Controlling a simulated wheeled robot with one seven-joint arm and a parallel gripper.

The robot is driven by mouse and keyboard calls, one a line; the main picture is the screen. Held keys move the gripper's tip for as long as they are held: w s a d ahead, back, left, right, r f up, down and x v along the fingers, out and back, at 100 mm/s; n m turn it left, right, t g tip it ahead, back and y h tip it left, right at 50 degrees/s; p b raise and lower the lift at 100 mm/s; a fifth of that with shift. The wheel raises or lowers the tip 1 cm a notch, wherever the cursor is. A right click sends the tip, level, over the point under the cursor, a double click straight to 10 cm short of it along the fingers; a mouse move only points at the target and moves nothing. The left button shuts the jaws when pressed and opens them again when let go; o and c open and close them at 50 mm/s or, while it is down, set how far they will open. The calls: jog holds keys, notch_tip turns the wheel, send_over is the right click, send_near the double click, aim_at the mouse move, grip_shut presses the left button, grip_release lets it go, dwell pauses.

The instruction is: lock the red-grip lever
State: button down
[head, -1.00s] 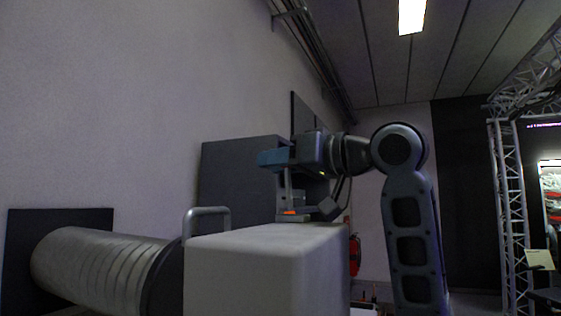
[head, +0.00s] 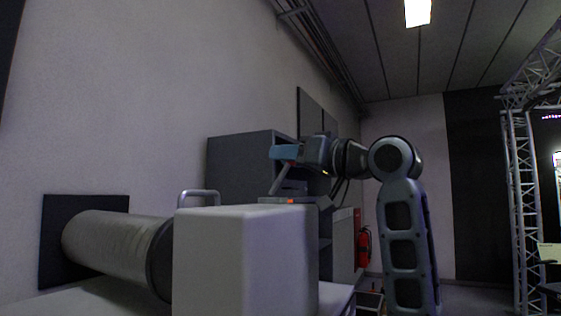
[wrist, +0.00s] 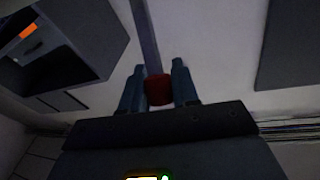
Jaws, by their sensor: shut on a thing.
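The lever is a grey bar (head: 280,180) that leans in the head view, its upper end at my gripper (head: 285,153) and its lower end down to the left. In the wrist view the bar (wrist: 146,35) runs from the top edge down to its red grip (wrist: 158,91). The blue fingers of my gripper (wrist: 158,84) stand on either side of the red grip and are shut on it. The red grip is hidden in the head view. The lever's pivot is not clear in either view.
A large pale block (head: 245,260) stands in front. A ribbed duct (head: 115,240) is at the left and a dark grey cabinet (head: 238,168) is behind. A small orange mark (head: 291,201) shows below my gripper. A red extinguisher (head: 364,247) is farther back.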

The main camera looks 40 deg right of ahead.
jog(key=shift+s+d+f+t+b, duration=0.2)
jog(key=shift+s+d+t+b, duration=0.15)
jog(key=shift+s, duration=0.2)
jog(key=shift+s+d+f+m+t+b, duration=0.15)
jog(key=shift+s+t+b, duration=0.15)
jog(key=shift+t+b, duration=0.2)
jog(key=shift+s+d+f+m+t+b, duration=0.15)
jog(key=shift+s+t+b, duration=0.15)
jog(key=shift+b, duration=0.2)
jog(key=shift+s+t+b, duration=0.15)
jog(key=shift+t+b, duration=0.15)
jog(key=shift+t, duration=0.15)
jog(key=shift+s+d+r, duration=0.1)
jog(key=c, duration=1.1)
grip_release()
jog(key=shift+s, duration=0.15)
jog(key=shift+o, duration=1.2)
jog(key=shift+w, duration=0.2)
jog(key=shift+f, duration=0.2)
jog(key=a+b+v, duration=0.1)
jog(key=v, duration=0.6)
jog(key=shift+s+d+f+b, duration=0.15)
jog(key=shift+s+d+b, duration=0.2)
jog(key=shift+d, duration=0.1)
